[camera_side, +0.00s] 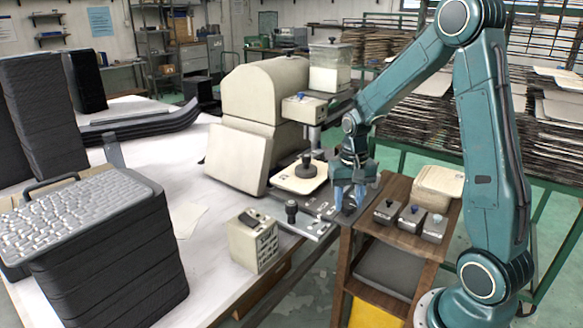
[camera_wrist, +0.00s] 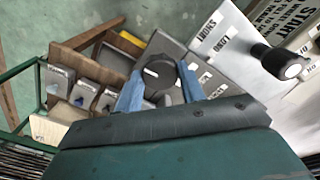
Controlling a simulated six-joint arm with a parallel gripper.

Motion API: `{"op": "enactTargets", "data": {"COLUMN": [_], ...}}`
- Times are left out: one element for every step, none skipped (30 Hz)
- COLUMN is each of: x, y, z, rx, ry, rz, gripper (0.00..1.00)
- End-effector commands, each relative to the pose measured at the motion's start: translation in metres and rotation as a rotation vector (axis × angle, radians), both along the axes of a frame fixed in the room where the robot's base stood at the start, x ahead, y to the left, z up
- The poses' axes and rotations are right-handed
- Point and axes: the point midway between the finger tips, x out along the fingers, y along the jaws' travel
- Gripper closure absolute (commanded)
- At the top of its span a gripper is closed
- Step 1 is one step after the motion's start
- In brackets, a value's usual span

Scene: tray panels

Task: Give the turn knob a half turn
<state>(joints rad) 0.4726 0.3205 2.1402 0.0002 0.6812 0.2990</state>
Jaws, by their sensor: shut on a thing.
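The turn knob (camera_wrist: 158,72) is a dark round knob with a pale mark on its face, on a grey plate (camera_wrist: 165,45) in the wrist view. My gripper (camera_wrist: 160,78) has its two blue fingers on either side of the knob and is shut on it. In the side view my gripper (camera_side: 348,203) points down at the plate beside the wooden stand, and its fingers mostly hide the knob. The knob's exact angle is hard to read.
A white panel with a black-knobbed lever (camera_wrist: 282,62) lies right of the knob in the wrist view. Several small grey control boxes (camera_side: 411,217) sit on the wooden stand. A cream switch box (camera_side: 253,240) stands on the white table.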

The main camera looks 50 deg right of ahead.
Motion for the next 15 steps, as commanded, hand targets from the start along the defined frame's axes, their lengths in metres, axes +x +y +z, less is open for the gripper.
{"op": "enactTargets", "data": {"x": [0.0003, 0.0003, 0.0003, 0.0003, 0.0003, 0.0003, 0.0003, 0.0003, 0.0003, 0.0003, 0.0003, 0.0003, 0.0003, 0.0004, 0.0004], "y": [0.0000, 0.0000, 0.0000, 0.0000, 0.0000, 0.0000, 0.0000, 0.0000, 0.0000, 0.0000, 0.0000, 0.0000, 0.0000, 0.0001, 0.0001], "z": [0.0002, 0.0002, 0.0002, 0.0002, 0.0002, 0.0002, 0.0002, 0.0002, 0.0002, 0.0002, 0.0002, 0.0002, 0.0002, 0.0002, 0.0002], "rx": [0.000, 0.000, 0.000, 0.000, 0.000, 0.000, 0.000, 0.000, 0.000, 0.000, 0.000, 0.000, 0.000, 0.000, 0.000], "ry": [-0.001, -0.001, -0.001, -0.001, -0.001, -0.001, -0.001, -0.001, -0.001, -0.001, -0.001, -0.001, -0.001, -0.001, -0.001], "rz": [-0.006, -0.010, -0.013, -0.015, -0.016, -0.016, -0.016, -0.016, -0.015, -0.015, -0.015, -0.015, -0.014, -0.014, -0.014], "gripper": [0.84, 0.84, 0.84, 0.84, 0.84, 0.84, 0.84, 0.84, 0.84, 0.84, 0.84, 0.84, 0.59, 0.53, 0.45]}}
